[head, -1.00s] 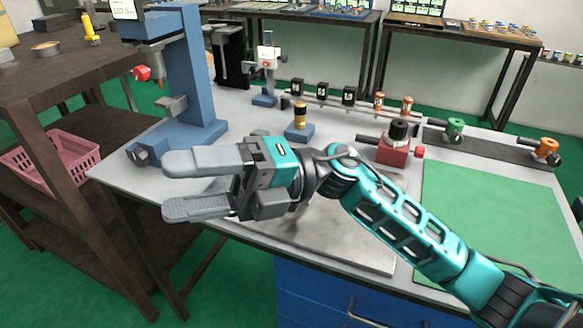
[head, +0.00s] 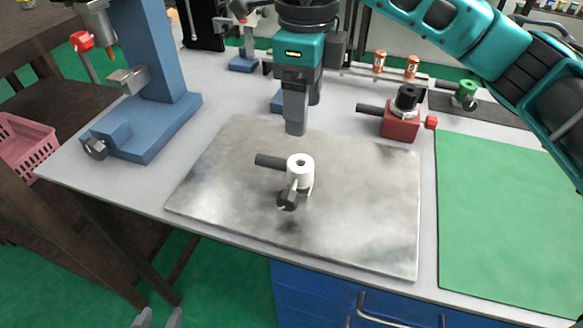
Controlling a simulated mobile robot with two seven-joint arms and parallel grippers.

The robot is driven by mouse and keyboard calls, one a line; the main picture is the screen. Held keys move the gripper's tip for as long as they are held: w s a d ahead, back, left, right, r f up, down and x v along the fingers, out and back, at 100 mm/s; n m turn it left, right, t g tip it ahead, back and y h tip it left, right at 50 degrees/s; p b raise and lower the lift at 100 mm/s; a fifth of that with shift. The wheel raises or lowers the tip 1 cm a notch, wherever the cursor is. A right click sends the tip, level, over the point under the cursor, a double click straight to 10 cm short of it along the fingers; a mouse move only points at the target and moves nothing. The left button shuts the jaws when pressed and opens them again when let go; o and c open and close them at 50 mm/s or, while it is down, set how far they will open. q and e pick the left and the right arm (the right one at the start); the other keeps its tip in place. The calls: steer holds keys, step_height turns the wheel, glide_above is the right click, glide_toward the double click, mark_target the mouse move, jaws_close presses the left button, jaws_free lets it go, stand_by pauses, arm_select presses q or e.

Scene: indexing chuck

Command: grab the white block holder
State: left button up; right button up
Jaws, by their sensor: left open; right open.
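The white block holder (head: 301,172) is a short white cylinder with a hole in its top, a dark handle to the left and a dark knob in front. It is at the grey metal plate (head: 370,215), with a dark shadow below the knob. My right gripper (head: 304,116) points down just behind the holder, open and apart from it. One finger partly hides the other. My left gripper (head: 158,319) shows only its grey fingertips at the bottom edge, away from the table top; it is open.
A blue press (head: 155,70) stands at the left of the table. A red block holder (head: 400,122) with a black top stands at the right rear. A green mat (head: 510,215) covers the right side. The plate around the white holder is clear.

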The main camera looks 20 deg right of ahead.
mark_target(301, 166)
steer(key=f, duration=0.9)
steer(key=shift+a+f, duration=0.2)
steer(key=shift+r, duration=0.1)
jaws_close()
